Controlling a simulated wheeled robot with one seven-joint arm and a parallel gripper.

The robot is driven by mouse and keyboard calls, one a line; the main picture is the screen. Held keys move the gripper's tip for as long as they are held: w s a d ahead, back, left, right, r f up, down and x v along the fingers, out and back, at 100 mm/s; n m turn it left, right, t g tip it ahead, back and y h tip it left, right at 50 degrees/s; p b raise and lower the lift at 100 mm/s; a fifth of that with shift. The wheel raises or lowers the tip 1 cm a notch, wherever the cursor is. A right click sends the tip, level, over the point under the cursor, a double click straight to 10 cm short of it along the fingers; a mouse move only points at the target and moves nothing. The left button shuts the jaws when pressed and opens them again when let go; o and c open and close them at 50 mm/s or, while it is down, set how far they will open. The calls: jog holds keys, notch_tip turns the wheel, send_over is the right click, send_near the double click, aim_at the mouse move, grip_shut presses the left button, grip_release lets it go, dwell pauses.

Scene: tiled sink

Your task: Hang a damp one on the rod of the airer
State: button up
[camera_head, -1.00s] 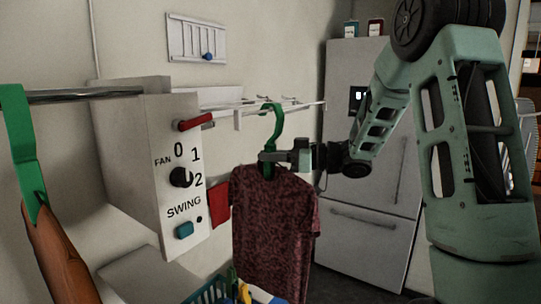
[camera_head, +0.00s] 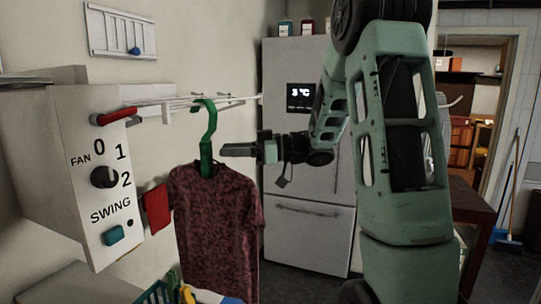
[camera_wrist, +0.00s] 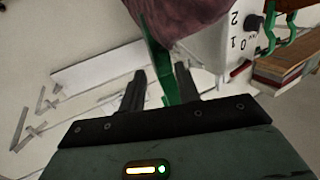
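A dark red patterned shirt (camera_head: 215,225) hangs on a green hanger (camera_head: 209,135) in the head view. The hanger's hook is up at the front rod of the white wall airer (camera_head: 240,98) and looks to be over it. My gripper (camera_head: 226,150) is just right of the hanger's neck, with a small gap. In the wrist view my gripper (camera_wrist: 158,84) has its fingers apart, and the green hanger (camera_wrist: 157,58) shows between and beyond them. Part of the shirt (camera_wrist: 185,15) is at the top there. The airer (camera_wrist: 80,80) shows at the left.
A white box with FAN and SWING controls (camera_head: 85,150) juts out at the left, close to the shirt. A red cloth (camera_head: 157,208) hangs behind. A teal basket (camera_head: 155,293) with coloured items is below. A fridge (camera_head: 300,180) stands behind my arm.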

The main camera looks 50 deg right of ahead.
jog(key=b+v, duration=0.2)
jog(key=v, duration=0.8)
jog(key=shift+s+d+b, duration=0.25)
jog(key=shift+b, duration=0.05)
